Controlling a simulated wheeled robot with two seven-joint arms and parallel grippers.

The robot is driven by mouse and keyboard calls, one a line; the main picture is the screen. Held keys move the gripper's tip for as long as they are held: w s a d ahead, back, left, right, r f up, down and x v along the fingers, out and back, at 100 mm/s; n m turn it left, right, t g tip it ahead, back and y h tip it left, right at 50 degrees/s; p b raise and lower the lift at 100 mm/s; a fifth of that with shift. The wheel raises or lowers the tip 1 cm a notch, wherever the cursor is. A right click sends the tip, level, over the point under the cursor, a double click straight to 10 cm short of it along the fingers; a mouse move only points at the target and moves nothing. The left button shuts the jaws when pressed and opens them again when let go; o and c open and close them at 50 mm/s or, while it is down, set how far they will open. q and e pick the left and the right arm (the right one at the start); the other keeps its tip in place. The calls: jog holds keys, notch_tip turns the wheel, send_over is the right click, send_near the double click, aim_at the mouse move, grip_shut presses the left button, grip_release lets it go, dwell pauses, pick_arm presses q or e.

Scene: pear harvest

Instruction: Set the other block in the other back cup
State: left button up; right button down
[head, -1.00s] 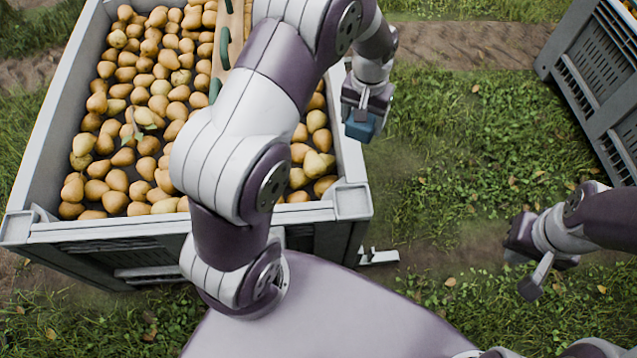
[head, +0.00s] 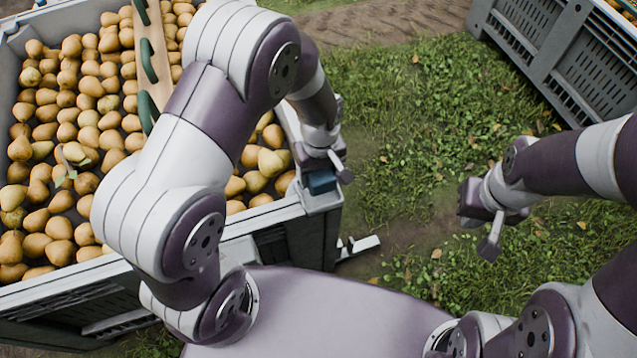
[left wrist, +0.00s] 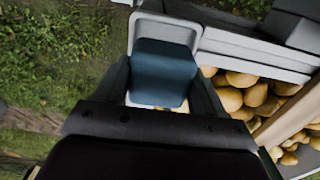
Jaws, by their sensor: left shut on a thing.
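The blue block (head: 320,182) is held by my left gripper (head: 326,172) at the near right corner of the pear crate (head: 268,222). My left gripper is shut on it. In the left wrist view the block (left wrist: 163,72) lies within the outline of the pale corner cup (left wrist: 166,24). The cup's rim (head: 322,202) shows just below the block in the head view. I cannot tell whether the block touches the cup's floor. My right gripper (head: 482,225) is empty and open over the grass, well right of the crate.
Pears (head: 88,110) fill the crate. A wooden board (head: 150,55) with green loops lies across them. Another grey crate (head: 560,50) stands at the upper right. Grass (head: 420,120) lies open between the crates.

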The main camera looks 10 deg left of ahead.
aim_at(319, 183)
pick_arm(q)
notch_tip(319, 183, down, 4)
jog(key=shift+a+f+b, duration=0.1)
jog(key=shift+f+b, duration=0.05)
jog(key=shift+b, duration=0.5)
jog(key=shift+f, duration=0.15)
